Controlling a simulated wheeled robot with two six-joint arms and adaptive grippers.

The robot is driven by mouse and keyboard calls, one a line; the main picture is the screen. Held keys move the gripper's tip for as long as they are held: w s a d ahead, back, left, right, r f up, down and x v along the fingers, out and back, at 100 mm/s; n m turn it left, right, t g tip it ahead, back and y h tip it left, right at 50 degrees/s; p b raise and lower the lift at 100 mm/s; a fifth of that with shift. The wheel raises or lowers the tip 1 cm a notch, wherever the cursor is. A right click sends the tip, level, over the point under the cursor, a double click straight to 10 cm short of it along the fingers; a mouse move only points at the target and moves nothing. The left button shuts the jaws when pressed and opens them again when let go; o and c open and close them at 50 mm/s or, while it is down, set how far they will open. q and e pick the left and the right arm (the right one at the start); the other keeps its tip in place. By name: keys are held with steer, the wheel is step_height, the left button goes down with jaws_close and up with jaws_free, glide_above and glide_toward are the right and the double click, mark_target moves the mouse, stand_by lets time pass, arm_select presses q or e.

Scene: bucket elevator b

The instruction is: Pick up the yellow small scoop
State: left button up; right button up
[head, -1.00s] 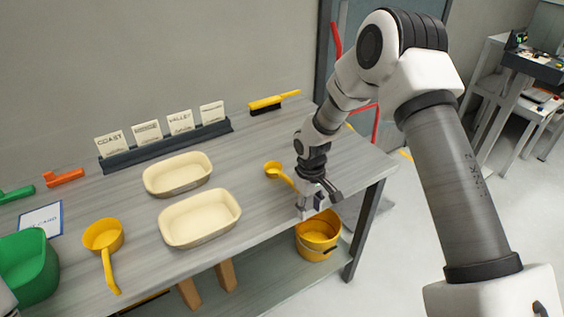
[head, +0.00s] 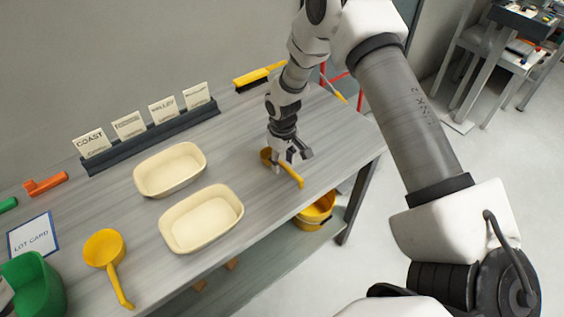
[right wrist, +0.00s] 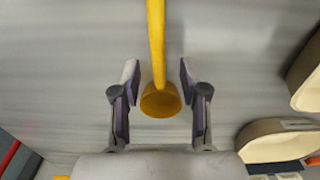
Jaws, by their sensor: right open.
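The yellow small scoop (head: 291,176) lies on the grey table (head: 225,145), right of the cream trays. My right gripper (head: 288,157) is above it in the head view and partly hides its bowl. In the right wrist view the small scoop's bowl and handle (right wrist: 157,50) lie between the two open fingers of my right gripper (right wrist: 158,82), with gaps on both sides. A larger yellow scoop (head: 105,250) lies at the front left of the table. My left gripper is not in view.
Two cream trays (head: 162,190) (head: 185,245) stand mid-table. A dark card rack (head: 150,140) and a yellow brush (head: 255,79) are at the back. A green scoop (head: 30,285), an orange tool (head: 45,184) and a lot card (head: 32,236) are at left. A yellow bucket (head: 313,212) sits below.

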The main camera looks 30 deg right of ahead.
steer(key=shift+w+f, duration=0.2)
steer(key=shift+f, duration=0.3)
steer(key=shift+w+f, duration=0.2)
steer(key=shift+f, duration=0.3)
steer(key=shift+s+r, duration=0.2)
steer(key=shift+c, duration=1)
steer(key=shift+s, duration=0.1)
steer(key=c, duration=0.5)
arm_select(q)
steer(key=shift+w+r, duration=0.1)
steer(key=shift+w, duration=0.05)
arm_select(e)
jaws_close()
steer(key=shift+r, duration=0.1)
